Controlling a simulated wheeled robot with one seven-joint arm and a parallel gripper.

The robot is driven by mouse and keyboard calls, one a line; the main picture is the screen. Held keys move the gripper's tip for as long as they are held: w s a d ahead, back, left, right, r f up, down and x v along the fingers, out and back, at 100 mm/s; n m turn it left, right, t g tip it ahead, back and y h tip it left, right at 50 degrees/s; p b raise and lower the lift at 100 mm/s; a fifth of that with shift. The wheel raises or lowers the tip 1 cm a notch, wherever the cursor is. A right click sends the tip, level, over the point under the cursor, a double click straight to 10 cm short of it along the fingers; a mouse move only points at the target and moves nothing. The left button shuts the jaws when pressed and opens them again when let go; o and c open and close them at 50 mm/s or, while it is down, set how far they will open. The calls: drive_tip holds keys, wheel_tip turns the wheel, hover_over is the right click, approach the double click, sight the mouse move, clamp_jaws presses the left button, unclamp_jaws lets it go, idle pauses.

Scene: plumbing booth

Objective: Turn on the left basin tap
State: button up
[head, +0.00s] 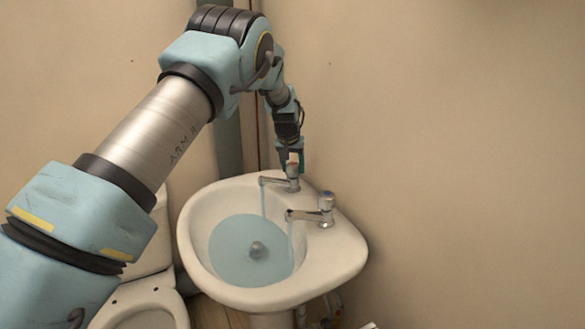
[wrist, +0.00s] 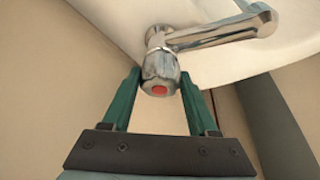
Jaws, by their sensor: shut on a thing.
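The left basin tap (head: 292,171) is chrome and stands at the back of the basin (head: 340,270). My gripper (head: 292,160) reaches down onto its head from above. In the wrist view, the green fingers of my gripper (wrist: 158,82) are shut on either side of the tap's head (wrist: 160,73), which bears a red mark. The tap's spout (wrist: 225,32) points right there. In the head view, a thin stream of water (head: 263,203) falls from the left tap's spout into the basin.
The right tap (head: 326,204) stands nearer, and a thin stream (head: 290,237) also falls from it. Water (head: 228,255) stands in the basin. A toilet (head: 150,295) is at lower left. A plain wall (head: 450,140) bounds the right side.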

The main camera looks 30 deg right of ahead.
drive_tip(key=n+y, duration=0.1)
drive_tip(key=n, duration=0.1)
drive_tip(key=n+t+y, duration=0.1)
drive_tip(key=n, duration=0.2)
drive_tip(key=shift+s+d+n, duration=0.1)
drive_tip(key=shift+n, duration=0.2)
drive_tip(key=n+y, duration=0.1)
drive_tip(key=n, duration=0.3)
drive_tip(key=shift+n+y, duration=0.4)
drive_tip(key=shift+n, duration=0.3)
drive_tip(key=o, duration=1.4)
drive_tip(key=shift+r, duration=0.1)
drive_tip(key=b+v, duration=0.2)
drive_tip(key=v, duration=0.5)
drive_tip(key=shift+s+d+r+b, duration=0.1)
drive_tip(key=shift+s+r+b, duration=0.05)
drive_tip(key=shift+b, duration=0.15)
